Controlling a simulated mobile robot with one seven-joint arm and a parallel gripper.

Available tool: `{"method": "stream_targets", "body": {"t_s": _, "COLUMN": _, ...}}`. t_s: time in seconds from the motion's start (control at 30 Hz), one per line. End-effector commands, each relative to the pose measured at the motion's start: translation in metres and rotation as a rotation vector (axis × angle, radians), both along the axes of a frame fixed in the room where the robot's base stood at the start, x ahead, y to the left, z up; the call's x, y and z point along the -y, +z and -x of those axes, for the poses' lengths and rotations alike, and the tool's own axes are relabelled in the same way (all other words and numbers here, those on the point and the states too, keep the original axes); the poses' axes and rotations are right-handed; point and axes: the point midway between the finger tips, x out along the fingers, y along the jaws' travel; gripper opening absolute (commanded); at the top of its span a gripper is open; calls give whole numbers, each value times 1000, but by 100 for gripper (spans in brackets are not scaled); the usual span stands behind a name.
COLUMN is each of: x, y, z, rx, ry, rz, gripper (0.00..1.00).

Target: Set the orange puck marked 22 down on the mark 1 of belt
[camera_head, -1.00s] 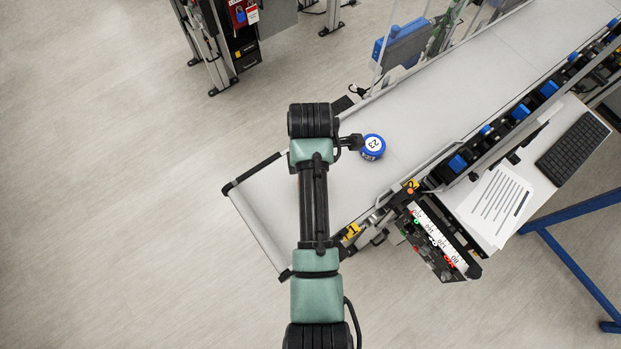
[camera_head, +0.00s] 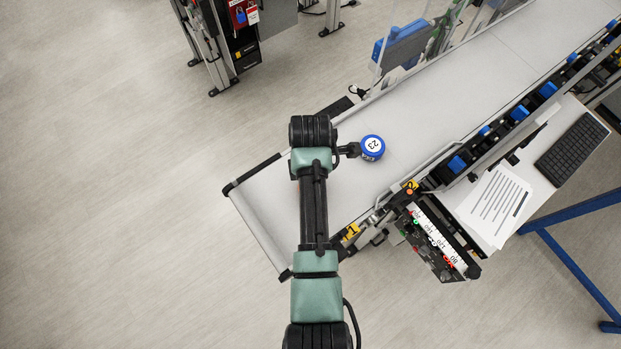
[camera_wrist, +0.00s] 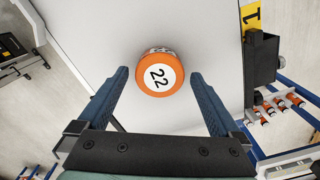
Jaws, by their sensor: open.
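The orange puck marked 22 (camera_wrist: 160,73) sits on the pale belt (camera_wrist: 115,25) in the wrist view, label up. My gripper (camera_wrist: 160,77) is open, with one finger on each side of the puck and a gap visible on both sides. In the head view my arm covers the gripper and nearly all of this puck. The yellow mark 1 (camera_head: 350,231) is on the belt's near side rail; it also shows at the upper right of the wrist view (camera_wrist: 252,17), beside the belt and farther up the picture than the puck.
A blue puck marked 23 (camera_head: 372,147) stands on the belt just right of my arm. A control box (camera_head: 437,240) hangs beside the rail. The belt's end roller (camera_head: 258,237) is at left.

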Motion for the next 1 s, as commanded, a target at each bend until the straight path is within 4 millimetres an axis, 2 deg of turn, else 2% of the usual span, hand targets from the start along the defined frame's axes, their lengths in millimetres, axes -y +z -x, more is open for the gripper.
{"method": "stream_targets", "body": {"t_s": 0.17, "x": 0, "y": 13, "z": -1, "rx": 3, "ry": 0, "rz": 0, "gripper": 100}}
{"method": "stream_targets", "body": {"t_s": 0.27, "x": 0, "y": 29, "z": -1, "rx": 6, "ry": 0, "rz": 0, "gripper": 100}}
{"method": "stream_targets", "body": {"t_s": 0.47, "x": 0, "y": 76, "z": -2, "rx": 9, "ry": 0, "rz": 1, "gripper": 100}}
{"method": "stream_targets", "body": {"t_s": 0.5, "x": 0, "y": 90, "z": -2, "rx": 6, "ry": 0, "rz": 1, "gripper": 100}}
{"method": "stream_targets", "body": {"t_s": 0.6, "x": 0, "y": 110, "z": 0, "rx": 0, "ry": 0, "rz": 1, "gripper": 100}}
{"method": "stream_targets", "body": {"t_s": 0.8, "x": 0, "y": 122, "z": 0, "rx": -1, "ry": 0, "rz": 0, "gripper": 100}}
{"method": "stream_targets", "body": {"t_s": 1.0, "x": 0, "y": 123, "z": 0, "rx": 0, "ry": 0, "rz": 0, "gripper": 100}}
